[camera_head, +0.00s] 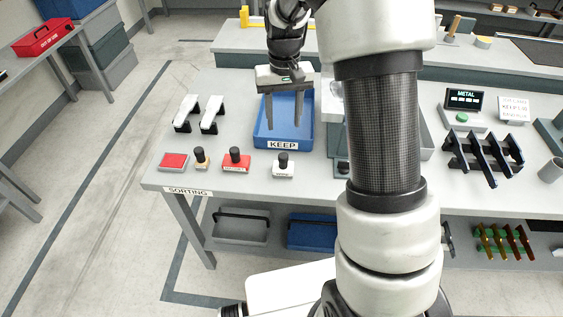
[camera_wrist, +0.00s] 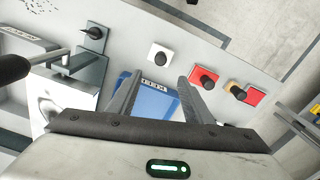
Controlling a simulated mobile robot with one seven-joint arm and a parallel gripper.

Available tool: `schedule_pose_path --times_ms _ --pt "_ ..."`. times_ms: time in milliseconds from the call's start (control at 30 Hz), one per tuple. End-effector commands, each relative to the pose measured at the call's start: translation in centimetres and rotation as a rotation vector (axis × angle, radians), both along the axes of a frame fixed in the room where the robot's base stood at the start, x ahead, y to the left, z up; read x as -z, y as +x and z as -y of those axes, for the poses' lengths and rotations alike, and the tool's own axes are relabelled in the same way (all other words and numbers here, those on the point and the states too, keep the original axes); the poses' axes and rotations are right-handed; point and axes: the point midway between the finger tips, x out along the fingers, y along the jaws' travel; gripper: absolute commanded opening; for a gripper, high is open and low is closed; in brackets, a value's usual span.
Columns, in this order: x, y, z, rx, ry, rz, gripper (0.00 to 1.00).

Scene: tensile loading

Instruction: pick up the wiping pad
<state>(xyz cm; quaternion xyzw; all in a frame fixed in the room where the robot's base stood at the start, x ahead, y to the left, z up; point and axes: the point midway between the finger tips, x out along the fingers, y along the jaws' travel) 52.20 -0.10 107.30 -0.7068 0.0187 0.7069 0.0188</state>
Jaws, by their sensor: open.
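I cannot identify the wiping pad with certainty. A small pale block with a yellowish side (camera_head: 483,42) lies on the back bench at the upper right of the head view and may be it. A flat red pad (camera_head: 174,161) lies at the front left corner of the sorting table; it also shows in the wrist view (camera_wrist: 256,96). My gripper (camera_head: 284,122) is open and points down over the blue KEEP tray (camera_head: 261,130). In the wrist view its two fingers (camera_wrist: 159,78) are spread apart with nothing between them.
Stamps with black knobs stand along the front edge, including a red one (camera_head: 236,161) and a white one (camera_head: 283,167). A black rack (camera_head: 484,155) and a METAL display (camera_head: 464,99) are at right. My arm hides the table's middle.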

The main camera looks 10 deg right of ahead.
Motion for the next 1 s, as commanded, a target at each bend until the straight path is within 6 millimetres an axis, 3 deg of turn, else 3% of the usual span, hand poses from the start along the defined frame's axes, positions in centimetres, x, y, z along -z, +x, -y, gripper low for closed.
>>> schedule_pose_path --times_ms 333,667,1000 --pt "7.5 -0.2 0.0 0.0 0.0 -0.005 0.46" --pt "10.3 -0.2 0.0 0.0 0.0 -0.003 0.46" --pt "14.5 -0.5 -0.1 0.0 0.0 0.0 0.46"
